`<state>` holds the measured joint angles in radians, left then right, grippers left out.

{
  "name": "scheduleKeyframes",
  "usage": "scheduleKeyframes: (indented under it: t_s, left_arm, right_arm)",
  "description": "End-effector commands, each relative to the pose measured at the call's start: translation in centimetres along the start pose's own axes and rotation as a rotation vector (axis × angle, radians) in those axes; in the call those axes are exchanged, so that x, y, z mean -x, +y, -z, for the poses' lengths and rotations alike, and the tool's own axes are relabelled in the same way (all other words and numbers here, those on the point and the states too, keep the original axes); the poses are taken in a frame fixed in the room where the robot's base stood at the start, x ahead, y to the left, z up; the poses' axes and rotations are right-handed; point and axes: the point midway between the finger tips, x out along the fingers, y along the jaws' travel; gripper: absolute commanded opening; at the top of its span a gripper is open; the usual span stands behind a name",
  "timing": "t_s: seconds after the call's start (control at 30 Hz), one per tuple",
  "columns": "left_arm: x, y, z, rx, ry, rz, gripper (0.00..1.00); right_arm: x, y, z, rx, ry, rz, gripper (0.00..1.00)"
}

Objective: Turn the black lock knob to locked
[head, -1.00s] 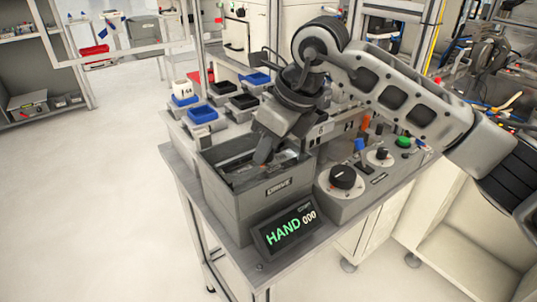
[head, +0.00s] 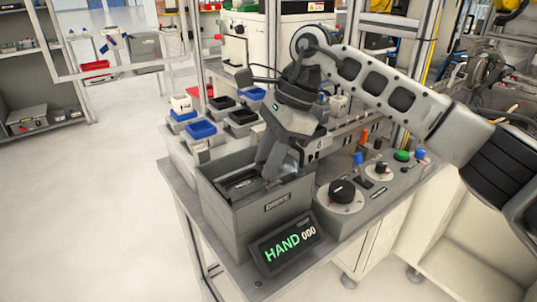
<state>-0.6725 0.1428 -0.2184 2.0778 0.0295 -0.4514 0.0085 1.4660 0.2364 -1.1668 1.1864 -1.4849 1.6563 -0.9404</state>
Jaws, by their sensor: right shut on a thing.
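A large black knob (head: 342,190) sits on a round pale plate on the grey control box, right of the grey bin. A smaller black knob (head: 381,167) sits on a pale dial behind it to the right. I cannot tell which is the lock knob, nor read their markings. My right gripper (head: 268,168) points down into the grey bin (head: 232,226), left of and apart from both knobs. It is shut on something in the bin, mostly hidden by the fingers. My left gripper is not in view.
Blue (head: 361,159) and green (head: 402,155) controls stand by the knobs. Blue and black small trays (head: 202,130) sit behind the bin. Open floor lies to the left.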

Motion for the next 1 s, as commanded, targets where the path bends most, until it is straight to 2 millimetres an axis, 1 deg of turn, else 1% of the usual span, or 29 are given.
scheduleKeyframes:
  t_s: [0.1, 0.33, 0.8, 0.83, 0.9, 1.0]
  left_arm:
    - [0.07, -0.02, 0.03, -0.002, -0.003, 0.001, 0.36]
    - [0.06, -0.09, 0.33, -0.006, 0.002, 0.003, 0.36]
    - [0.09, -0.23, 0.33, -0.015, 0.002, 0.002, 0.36]
    - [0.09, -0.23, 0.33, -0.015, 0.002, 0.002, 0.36]
    - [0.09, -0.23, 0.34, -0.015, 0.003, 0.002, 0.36]
    - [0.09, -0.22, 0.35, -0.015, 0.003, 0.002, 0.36]
  right_arm:
    - [0.19, -0.13, -0.09, 0.049, -0.001, -0.017, 0.06]
    - [0.15, -0.15, -0.08, 0.102, 0.000, -0.038, 0.06]
    - [0.12, -0.15, -0.07, 0.114, 0.000, -0.043, 0.06]
    - [0.12, -0.15, -0.07, 0.114, 0.000, -0.043, 0.34]
    - [0.11, -0.15, -0.06, 0.113, 0.000, -0.043, 0.50]
    - [0.08, -0.13, -0.04, 0.113, 0.000, -0.043, 0.50]
